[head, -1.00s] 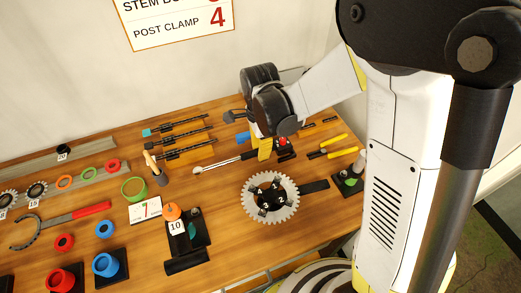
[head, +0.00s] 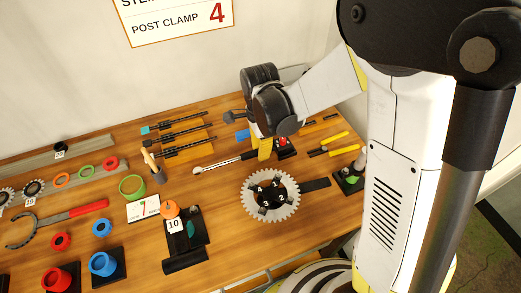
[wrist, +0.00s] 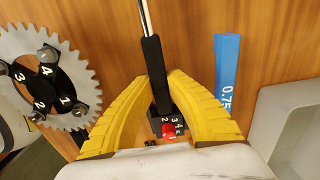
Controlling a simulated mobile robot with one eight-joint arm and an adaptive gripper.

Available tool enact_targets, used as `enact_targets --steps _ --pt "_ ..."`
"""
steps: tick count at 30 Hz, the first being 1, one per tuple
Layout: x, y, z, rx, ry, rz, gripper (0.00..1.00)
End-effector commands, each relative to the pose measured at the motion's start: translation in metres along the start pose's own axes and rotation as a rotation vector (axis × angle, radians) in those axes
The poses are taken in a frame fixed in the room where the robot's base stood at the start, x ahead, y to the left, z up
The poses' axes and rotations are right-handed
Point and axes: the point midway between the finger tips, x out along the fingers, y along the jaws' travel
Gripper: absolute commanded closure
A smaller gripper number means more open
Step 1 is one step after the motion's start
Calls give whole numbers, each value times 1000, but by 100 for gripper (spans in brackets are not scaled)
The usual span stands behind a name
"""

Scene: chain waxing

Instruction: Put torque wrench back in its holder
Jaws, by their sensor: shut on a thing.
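The torque wrench (head: 222,162) has a silver shaft with its round head to the left in the head view, and a black handle (wrist: 152,65) in the wrist view. My gripper (head: 264,152) is over the handle end, its yellow fingers (wrist: 158,76) closed around the black handle. A black block with white numbers and a red knob (wrist: 168,130) shows at the near end, between the fingers. The wrench lies along or just above the wooden bench; the gap is too small to tell. I cannot pick out its holder for certain.
A toothed gear with a numbered black centre (head: 270,194) lies close in front of the wrench. A blue bar (wrist: 228,70) and a grey tray (wrist: 292,125) are on the other side.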

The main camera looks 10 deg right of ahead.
Motion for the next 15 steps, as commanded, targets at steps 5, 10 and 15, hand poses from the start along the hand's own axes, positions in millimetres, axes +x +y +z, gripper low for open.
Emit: enact_targets --steps 5,10,15 --pt "-1 0 0 0 0 0 100" --pt "0 0 0 0 0 0 100" --pt "3 0 0 0 0 0 100"
